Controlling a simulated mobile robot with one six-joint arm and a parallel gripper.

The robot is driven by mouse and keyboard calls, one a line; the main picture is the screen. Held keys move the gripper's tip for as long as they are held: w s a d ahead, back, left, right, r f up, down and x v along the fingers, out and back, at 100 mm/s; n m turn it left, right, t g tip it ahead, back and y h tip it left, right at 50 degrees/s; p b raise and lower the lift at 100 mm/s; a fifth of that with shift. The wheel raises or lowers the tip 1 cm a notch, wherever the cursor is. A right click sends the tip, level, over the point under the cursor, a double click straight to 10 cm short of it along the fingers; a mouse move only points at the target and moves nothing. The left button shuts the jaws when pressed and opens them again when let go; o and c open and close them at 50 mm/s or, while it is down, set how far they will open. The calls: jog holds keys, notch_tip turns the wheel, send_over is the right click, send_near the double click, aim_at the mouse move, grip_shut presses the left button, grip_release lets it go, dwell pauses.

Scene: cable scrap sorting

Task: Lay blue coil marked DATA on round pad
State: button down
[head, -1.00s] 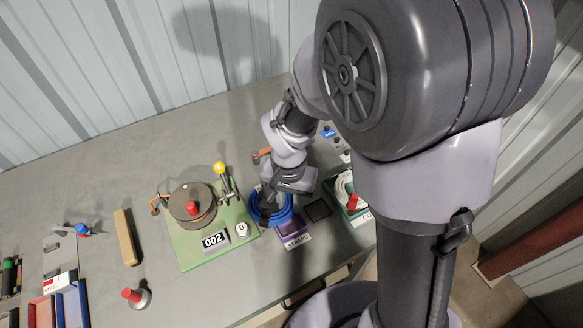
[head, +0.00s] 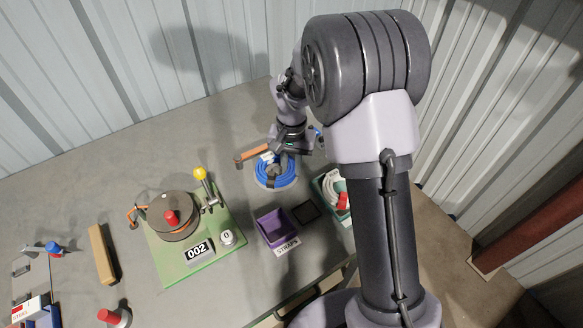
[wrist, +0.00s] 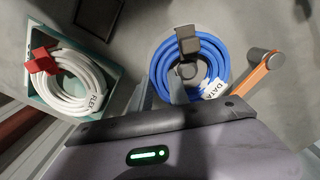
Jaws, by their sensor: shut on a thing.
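The blue coil (head: 284,178) is at the back of the bench, left of the green tray. In the wrist view the blue coil (wrist: 219,57) carries a white tag reading DATA (wrist: 214,89). My gripper (head: 273,170) is over the coil from above.
An orange-handled tool (head: 252,153) lies close beside the coil; it also shows in the wrist view (wrist: 252,78). The green tray (wrist: 112,104) holds a white coil. The purple STRAPS bin (head: 270,228) looks empty. A green fixture (head: 181,262) stands left; a dark square (head: 306,212) lies right.

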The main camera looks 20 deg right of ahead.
jog(key=shift+f, duration=0.1)
jog(key=c, duration=1.5)
grip_release()
